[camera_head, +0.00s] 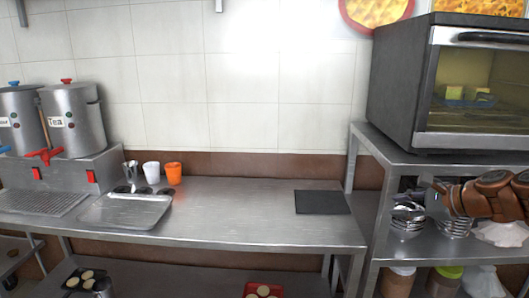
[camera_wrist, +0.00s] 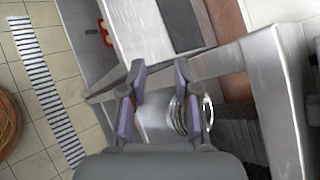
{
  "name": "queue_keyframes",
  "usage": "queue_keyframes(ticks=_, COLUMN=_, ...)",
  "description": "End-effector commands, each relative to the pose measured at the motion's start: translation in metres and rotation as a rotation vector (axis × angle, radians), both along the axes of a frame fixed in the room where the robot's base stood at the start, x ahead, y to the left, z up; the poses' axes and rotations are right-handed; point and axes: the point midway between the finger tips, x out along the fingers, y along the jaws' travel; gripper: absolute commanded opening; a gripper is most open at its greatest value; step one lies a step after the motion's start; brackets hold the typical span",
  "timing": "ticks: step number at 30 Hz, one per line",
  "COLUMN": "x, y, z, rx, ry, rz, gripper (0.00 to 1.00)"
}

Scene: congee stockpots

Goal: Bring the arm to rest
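My gripper (camera_wrist: 160,75) shows in the wrist view with its two purple-grey fingers apart. Nothing is between the fingertips. It points toward the steel table (camera_wrist: 140,30) and the dark mat (camera_wrist: 180,22), which lie beyond it. Shiny metal bowls (camera_wrist: 180,115) on a shelf show behind and beside the right finger.
In the head view, the steel table (camera_head: 240,222) holds a tray (camera_head: 125,211), several cups at its back left and a dark mat (camera_head: 322,202). An oven (camera_head: 400,80) stands on the steel rack (camera_head: 375,150) at right. Tea urns (camera_head: 75,120) stand left. The table's middle is clear.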

Motion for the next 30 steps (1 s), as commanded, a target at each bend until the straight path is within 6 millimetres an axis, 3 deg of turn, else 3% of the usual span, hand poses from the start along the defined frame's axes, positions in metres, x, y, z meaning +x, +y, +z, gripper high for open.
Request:
queue_keyframes(ticks=1, x=-0.008, y=0.03, z=0.012, rx=-0.059, ry=-0.005, rz=0.081, gripper=0.32)
queue_keyframes(ticks=6, x=-0.055, y=0.124, z=0.016, rx=-0.293, ry=-0.008, rz=0.401, gripper=0.32)
queue_keyframes(ticks=9, x=-0.095, y=0.169, z=0.01, rx=-0.441, ry=-0.006, rz=0.599, gripper=0.32)
queue_keyframes(ticks=13, x=-0.154, y=0.206, z=-0.003, rx=-0.618, ry=0.01, rz=0.851, gripper=0.32)
queue_keyframes(ticks=18, x=-0.234, y=0.22, z=-0.023, rx=-0.816, ry=0.051, rz=1.156, gripper=0.32)
queue_keyframes(ticks=24, x=-0.322, y=0.202, z=-0.042, rx=-0.972, ry=0.134, rz=1.464, gripper=0.32)
queue_keyframes(ticks=30, x=-0.371, y=0.179, z=-0.051, rx=-1.032, ry=0.193, rz=1.628, gripper=0.32)
